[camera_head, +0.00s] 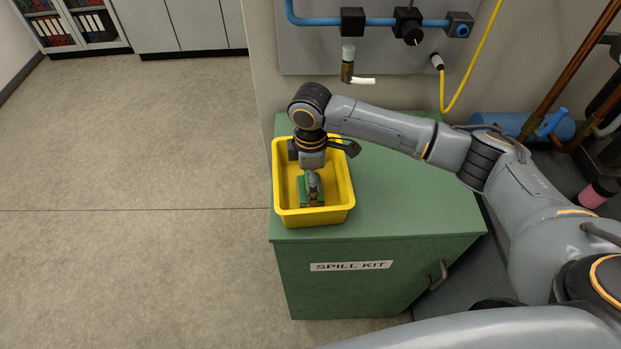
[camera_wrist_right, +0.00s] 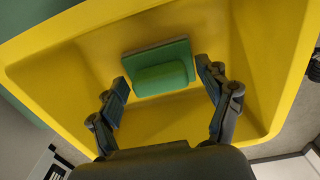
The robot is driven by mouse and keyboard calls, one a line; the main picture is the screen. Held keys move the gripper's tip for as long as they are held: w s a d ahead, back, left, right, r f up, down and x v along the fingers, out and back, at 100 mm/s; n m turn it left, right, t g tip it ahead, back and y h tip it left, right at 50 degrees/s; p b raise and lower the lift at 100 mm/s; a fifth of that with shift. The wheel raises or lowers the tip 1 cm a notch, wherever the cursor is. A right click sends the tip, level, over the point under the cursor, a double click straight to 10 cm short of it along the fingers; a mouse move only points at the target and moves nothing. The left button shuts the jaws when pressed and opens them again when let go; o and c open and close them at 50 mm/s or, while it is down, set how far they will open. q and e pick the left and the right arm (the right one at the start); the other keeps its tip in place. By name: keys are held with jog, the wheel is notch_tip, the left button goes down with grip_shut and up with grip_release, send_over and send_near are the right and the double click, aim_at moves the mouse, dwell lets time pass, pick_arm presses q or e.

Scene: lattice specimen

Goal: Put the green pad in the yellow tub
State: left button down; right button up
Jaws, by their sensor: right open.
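The yellow tub (camera_head: 347,205) stands on top of the green spill kit cabinet. The green pad (camera_head: 304,191) is inside the tub, partly hidden by my right gripper (camera_head: 313,188), which reaches down into the tub from above. In the right wrist view, the green pad (camera_wrist_right: 162,72) has a raised block on a flat base and lies in the yellow tub (camera_wrist_right: 265,60). The right gripper's two fingers (camera_wrist_right: 166,82) are spread to either side of the pad, with gaps showing. My left gripper is not in view.
The green cabinet (camera_head: 415,200) has free top surface right of the tub. A wall panel with a blue pipe (camera_head: 325,20) and a yellow hose (camera_head: 468,75) is behind. A blue cylinder (camera_head: 520,124) lies at the right. The floor at left is clear.

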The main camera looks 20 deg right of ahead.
notch_tip(320, 180, up, 12)
jog(key=b, duration=0.2)
jog(key=shift+r+b, duration=0.2)
jog(key=shift+b, duration=0.15)
dwell(0.3)
